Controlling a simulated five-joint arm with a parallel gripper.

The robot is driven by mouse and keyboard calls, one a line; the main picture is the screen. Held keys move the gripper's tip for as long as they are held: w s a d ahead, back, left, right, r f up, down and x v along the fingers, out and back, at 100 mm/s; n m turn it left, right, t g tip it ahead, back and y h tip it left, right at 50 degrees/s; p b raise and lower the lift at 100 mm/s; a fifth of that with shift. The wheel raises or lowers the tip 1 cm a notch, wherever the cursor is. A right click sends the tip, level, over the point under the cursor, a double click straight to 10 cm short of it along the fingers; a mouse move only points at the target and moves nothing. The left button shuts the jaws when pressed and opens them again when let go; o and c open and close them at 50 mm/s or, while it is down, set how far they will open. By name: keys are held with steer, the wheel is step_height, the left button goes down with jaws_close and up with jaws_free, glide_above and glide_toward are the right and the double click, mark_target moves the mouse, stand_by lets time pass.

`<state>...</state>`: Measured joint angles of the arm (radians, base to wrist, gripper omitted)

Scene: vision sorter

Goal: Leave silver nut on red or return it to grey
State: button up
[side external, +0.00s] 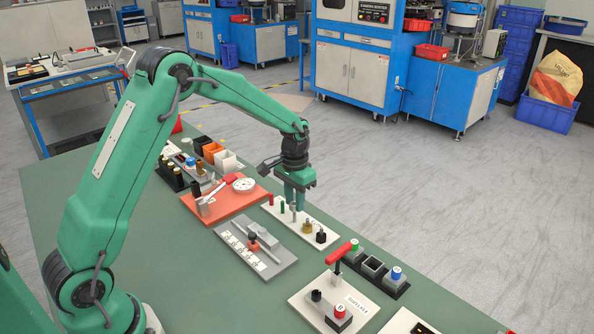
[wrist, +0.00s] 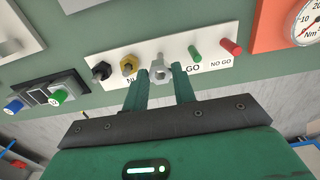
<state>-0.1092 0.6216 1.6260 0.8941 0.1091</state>
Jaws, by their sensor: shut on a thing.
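A white plate (side external: 272,213) carries a red NO GO pin (side external: 270,199), a green GO pin (side external: 282,207) and a grey pin (side external: 294,213) in a row. In the wrist view the red pin (wrist: 231,47) and green pin (wrist: 196,54) stand bare, right of my gripper. My gripper (wrist: 161,71) is shut on the silver nut (wrist: 161,76), a hex nut between its fingertips. It is in line with the grey pin (wrist: 157,48); I cannot tell whether the nut is around it or just above. In the side view my gripper (side external: 295,203) points down over the grey pin, hiding the nut.
A brass nut (wrist: 128,65) and a black nut (wrist: 101,71) sit on the same plate, close left of my gripper in the wrist view. An orange plate with a dial gauge (side external: 244,184) and a fixture with a red handle (side external: 341,252) flank the plate.

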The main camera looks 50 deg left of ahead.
steer(key=shift+f, duration=1.05)
stand_by(1.5)
stand_by(1.0)
steer(key=o, duration=1.4)
steer(key=shift+c, duration=0.2)
steer(key=shift+r, duration=0.15)
steer(key=shift+r, duration=3.85)
steer(key=shift+r, duration=0.1)
